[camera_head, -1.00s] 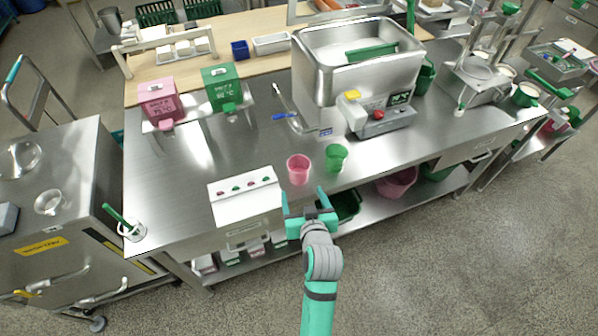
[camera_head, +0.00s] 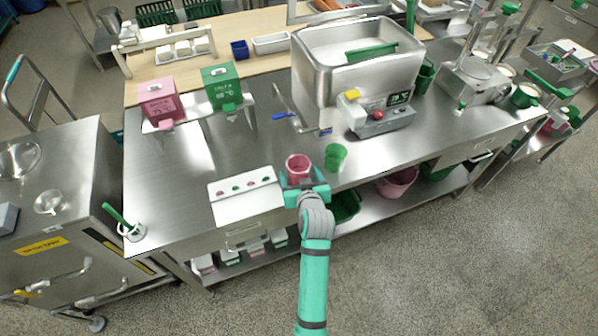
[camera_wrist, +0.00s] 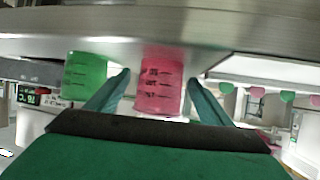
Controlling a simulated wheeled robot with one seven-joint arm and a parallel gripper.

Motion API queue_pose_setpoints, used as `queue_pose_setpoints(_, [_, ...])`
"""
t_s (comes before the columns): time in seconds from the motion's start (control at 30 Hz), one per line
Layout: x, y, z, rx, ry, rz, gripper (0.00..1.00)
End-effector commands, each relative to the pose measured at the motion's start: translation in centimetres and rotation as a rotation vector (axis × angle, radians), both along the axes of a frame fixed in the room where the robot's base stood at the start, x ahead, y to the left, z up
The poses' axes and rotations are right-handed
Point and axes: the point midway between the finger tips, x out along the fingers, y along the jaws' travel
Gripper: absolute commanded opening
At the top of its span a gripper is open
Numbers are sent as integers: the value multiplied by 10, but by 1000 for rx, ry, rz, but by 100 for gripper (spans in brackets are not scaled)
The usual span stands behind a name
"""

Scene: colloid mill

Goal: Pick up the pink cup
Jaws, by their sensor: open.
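The pink cup (camera_head: 298,164) stands upright near the front edge of the steel table (camera_head: 262,140). My gripper (camera_head: 299,176) is open at the table's front edge, with its fingers reaching around the cup. In the wrist view the pink cup (camera_wrist: 160,82) sits between the two teal fingers (camera_wrist: 160,95), and its dark markings show. The picture does not make clear whether a finger touches it. The lower front of the cup is partly hidden by my gripper in the head view.
A green cup (camera_head: 335,157) stands close to the right of the pink cup. A white panel with coloured knobs (camera_head: 245,193) lies to the left. A large steel mill tank (camera_head: 352,75) stands behind. Pink (camera_head: 160,102) and green (camera_head: 221,88) boxes sit at the back left.

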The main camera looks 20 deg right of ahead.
Motion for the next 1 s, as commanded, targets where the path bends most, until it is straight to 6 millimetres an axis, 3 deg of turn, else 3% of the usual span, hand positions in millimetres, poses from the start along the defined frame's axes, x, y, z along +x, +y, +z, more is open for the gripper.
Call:
queue_pose_setpoints(0.13, [13, -2, -6, 0, 0, 1, 74])
queue_pose_setpoints(0.4, [16, -3, -8, 0, 0, 0, 74])
queue_pose_setpoints(0.47, [16, -3, -8, 0, 0, 0, 62])
queue_pose_setpoints(0.6, [15, -3, -8, 0, 0, -1, 29])
queue_pose_setpoints(1.0, [15, -5, -6, -1, -1, -3, 28])
